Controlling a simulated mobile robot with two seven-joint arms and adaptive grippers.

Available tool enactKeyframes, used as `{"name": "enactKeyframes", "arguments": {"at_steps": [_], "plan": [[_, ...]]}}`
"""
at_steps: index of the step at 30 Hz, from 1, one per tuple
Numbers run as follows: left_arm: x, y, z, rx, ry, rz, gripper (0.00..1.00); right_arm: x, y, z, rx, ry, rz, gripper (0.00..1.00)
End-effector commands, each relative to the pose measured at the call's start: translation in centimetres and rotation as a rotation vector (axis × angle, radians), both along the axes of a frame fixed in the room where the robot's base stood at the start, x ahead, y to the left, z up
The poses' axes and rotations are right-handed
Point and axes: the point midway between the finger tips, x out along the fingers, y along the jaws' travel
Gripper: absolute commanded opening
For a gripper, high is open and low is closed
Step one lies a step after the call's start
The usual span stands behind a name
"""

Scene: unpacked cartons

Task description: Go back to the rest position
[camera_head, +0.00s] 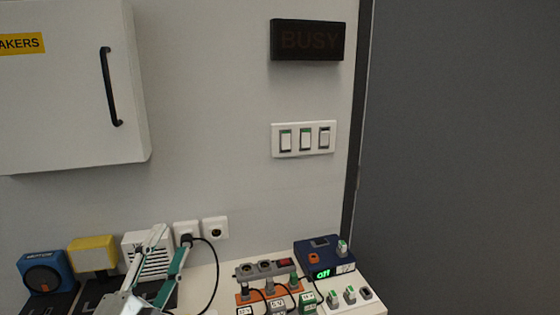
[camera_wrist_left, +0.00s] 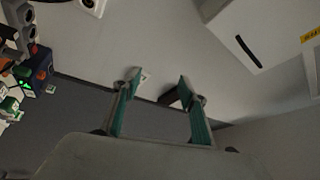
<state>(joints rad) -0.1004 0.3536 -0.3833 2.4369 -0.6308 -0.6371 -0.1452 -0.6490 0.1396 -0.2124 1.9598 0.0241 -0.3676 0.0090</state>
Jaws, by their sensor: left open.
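My left gripper (camera_head: 173,238) is in the lower left of the head view, above the white table and in front of the white slatted box and the wall sockets. Its two teal-lined fingers stand apart with nothing between them. The left wrist view also shows this gripper (camera_wrist_left: 159,77) open and empty, with the wall behind its fingers. No object is held. My right gripper is in neither view.
The table holds a blue device (camera_head: 40,272), a yellow device (camera_head: 93,254), a grey power strip (camera_head: 262,269) and a dark blue box (camera_head: 320,254) with a green display. A cabinet (camera_head: 70,90), switches (camera_head: 304,139) and a dark sign (camera_head: 307,40) are on the wall.

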Motion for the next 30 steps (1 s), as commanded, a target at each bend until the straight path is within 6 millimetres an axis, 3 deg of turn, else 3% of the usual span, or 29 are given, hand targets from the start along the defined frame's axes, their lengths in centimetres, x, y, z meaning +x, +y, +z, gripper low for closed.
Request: {"name": "enactKeyframes", "arguments": {"at_steps": [1,6,9,12,18,28,30], "plan": [[0.0,2.0,-3.1,-0.045,0.100,0.063,0.42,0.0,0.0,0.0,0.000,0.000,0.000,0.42],[-2.2,7.8,-13.1,-0.157,0.417,0.257,0.42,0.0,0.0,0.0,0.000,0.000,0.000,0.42],[-4.9,10.3,-18.4,-0.200,0.586,0.355,0.42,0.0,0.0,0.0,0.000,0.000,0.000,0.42],[-7.5,12.0,-22.2,-0.227,0.716,0.426,0.42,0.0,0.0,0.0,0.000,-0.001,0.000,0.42],[-12.0,13.9,-27.1,-0.250,0.899,0.520,0.42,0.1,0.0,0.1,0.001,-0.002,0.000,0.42],[-18.8,15.6,-32.2,-0.264,1.125,0.629,0.42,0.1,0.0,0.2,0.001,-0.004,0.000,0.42],[-18.2,14.7,-33.1,-0.287,1.122,0.599,0.42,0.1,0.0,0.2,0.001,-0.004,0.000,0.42]]}}
